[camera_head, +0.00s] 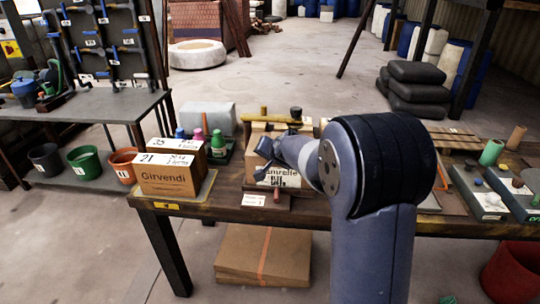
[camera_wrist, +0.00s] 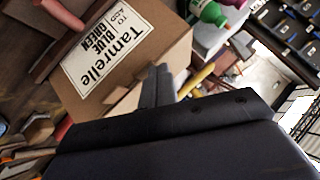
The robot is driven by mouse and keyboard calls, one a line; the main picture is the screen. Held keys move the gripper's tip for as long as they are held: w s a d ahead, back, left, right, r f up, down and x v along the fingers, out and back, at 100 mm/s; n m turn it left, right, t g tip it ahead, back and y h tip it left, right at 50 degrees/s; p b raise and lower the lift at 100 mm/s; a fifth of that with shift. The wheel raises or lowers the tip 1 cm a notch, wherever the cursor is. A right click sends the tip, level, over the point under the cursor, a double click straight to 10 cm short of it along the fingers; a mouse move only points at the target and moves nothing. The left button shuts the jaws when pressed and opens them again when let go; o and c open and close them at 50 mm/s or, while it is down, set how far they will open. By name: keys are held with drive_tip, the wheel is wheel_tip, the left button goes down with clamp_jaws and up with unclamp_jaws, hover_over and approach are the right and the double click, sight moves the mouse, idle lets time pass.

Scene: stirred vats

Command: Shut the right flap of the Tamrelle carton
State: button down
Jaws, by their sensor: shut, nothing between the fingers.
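The Tamrelle carton (camera_head: 257,133) is a brown cardboard box on the workbench, in the middle of the head view. My arm hides its right part, so I cannot tell how its right flap stands. In the wrist view the carton (camera_wrist: 165,55) fills the upper left, turned on its side, with a white label (camera_wrist: 103,45) reading "Tamrelle", "to add", "blue", "green". My gripper (camera_head: 262,150) is in front of the carton in the head view. In the wrist view my gripper (camera_wrist: 157,84) has its fingers together and empty, close beside the carton; contact cannot be told.
The Girvendi carton (camera_head: 166,181) stands to the left on the workbench (camera_head: 225,211). Bottles with pink and green caps (camera_head: 217,140) stand between the cartons. A yellow rod (camera_head: 272,118) lies behind the Tamrelle carton. Grey trays with small pieces (camera_head: 482,200) are at the right.

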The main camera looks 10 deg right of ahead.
drive_tip(key=shift+f, duration=0.25)
drive_tip(key=shift+r, duration=0.15)
drive_tip(key=s+a+r+p, duration=0.2)
drive_tip(key=s+r+p, duration=0.3)
drive_tip(key=r, duration=0.7)
drive_tip(key=shift+s+r, duration=0.2)
drive_tip(key=shift+s, duration=0.75)
drive_tip(key=w+d+f+b, duration=0.2)
drive_tip(key=w+f+b, duration=0.2)
drive_tip(key=w+f, duration=0.3)
drive_tip(key=shift+f+b, duration=0.3)
drive_tip(key=shift+f, duration=2.15)
